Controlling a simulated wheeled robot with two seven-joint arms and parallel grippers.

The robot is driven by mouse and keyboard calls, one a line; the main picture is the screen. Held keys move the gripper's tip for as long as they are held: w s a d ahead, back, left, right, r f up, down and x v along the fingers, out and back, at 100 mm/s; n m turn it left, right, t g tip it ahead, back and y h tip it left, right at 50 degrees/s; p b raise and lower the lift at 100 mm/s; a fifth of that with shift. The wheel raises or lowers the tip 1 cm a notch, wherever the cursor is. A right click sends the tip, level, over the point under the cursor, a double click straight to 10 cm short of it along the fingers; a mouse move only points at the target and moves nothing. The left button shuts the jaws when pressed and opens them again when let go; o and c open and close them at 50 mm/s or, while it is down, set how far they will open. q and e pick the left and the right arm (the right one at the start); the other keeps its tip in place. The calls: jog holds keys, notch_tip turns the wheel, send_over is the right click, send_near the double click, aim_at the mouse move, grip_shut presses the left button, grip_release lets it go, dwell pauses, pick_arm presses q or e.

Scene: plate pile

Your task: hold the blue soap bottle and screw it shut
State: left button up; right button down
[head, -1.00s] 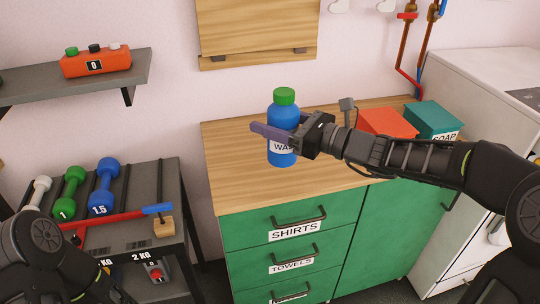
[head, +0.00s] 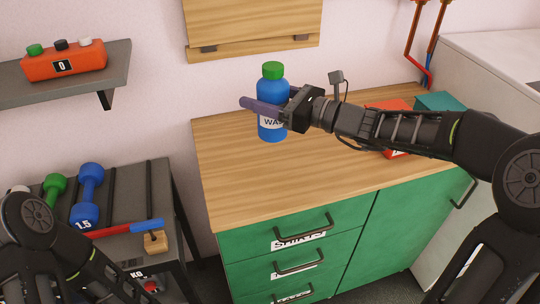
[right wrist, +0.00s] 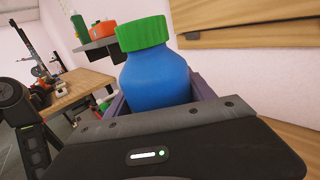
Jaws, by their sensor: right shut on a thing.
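The blue soap bottle (head: 272,128) with a green cap (head: 272,70) is upright in the head view, held above the wooden counter. A white label, partly hidden, shows on its front. My right gripper (head: 270,104) is shut around the bottle's body, one purple finger across the front and the other mostly hidden behind. In the right wrist view the bottle (right wrist: 156,82) stands between the fingers, its green cap (right wrist: 143,33) on top. I cannot tell how tightly the cap is screwed. My left arm shows at the lower left, but its gripper is out of view.
The wooden counter (head: 230,165) is mostly clear, above green drawers (head: 340,235). A red box (head: 396,150) and a teal box (head: 440,102) stand at its right, partly behind my right arm. A dumbbell rack (head: 150,185) and a wall shelf (head: 115,75) are at the left.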

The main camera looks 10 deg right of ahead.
aim_at(262, 131)
jog(key=shift+f, duration=2.95)
jog(key=shift+f+b, duration=0.35)
jog(key=shift+f, duration=1.5)
jog(key=shift+f, duration=0.2)
jog(key=shift+c, duration=1.8)
grip_release()
jog(key=shift+s+r, duration=0.1)
jog(key=shift+r, duration=0.05)
jog(key=v, duration=1.2)
jog(key=shift+b, duration=0.35)
